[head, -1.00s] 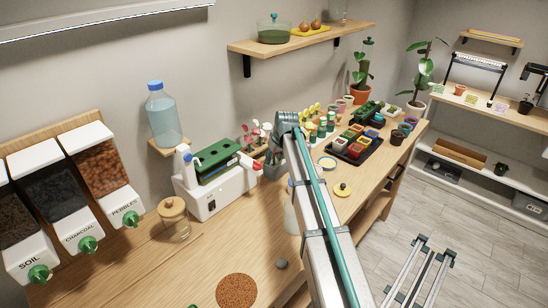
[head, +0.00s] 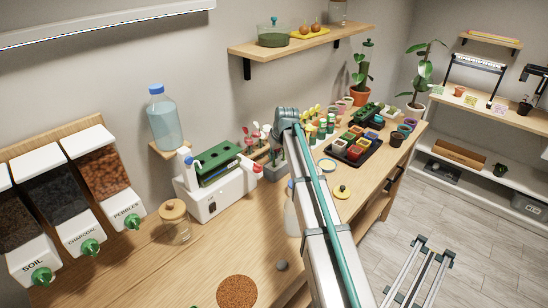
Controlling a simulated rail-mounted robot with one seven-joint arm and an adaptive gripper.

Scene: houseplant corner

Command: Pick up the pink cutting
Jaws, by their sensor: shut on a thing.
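Several pink and red cuttings (head: 265,131) with flower-like tops stand above a grey holder (head: 277,169) in the middle of the wooden bench, right of the white machine. They are small, and I cannot tell one pink cutting apart. My arm reaches up from the bottom of the picture to a grey joint just right of the cuttings. My gripper does not show clearly; it seems hidden behind my arm and the cuttings, so its hold cannot be seen.
The white machine with a green top (head: 218,182) stands left of the cuttings. Bottles with green bands (head: 322,128) and a black tray of coloured pots (head: 355,148) lie to the right. A lidded jar (head: 175,222) stands nearer.

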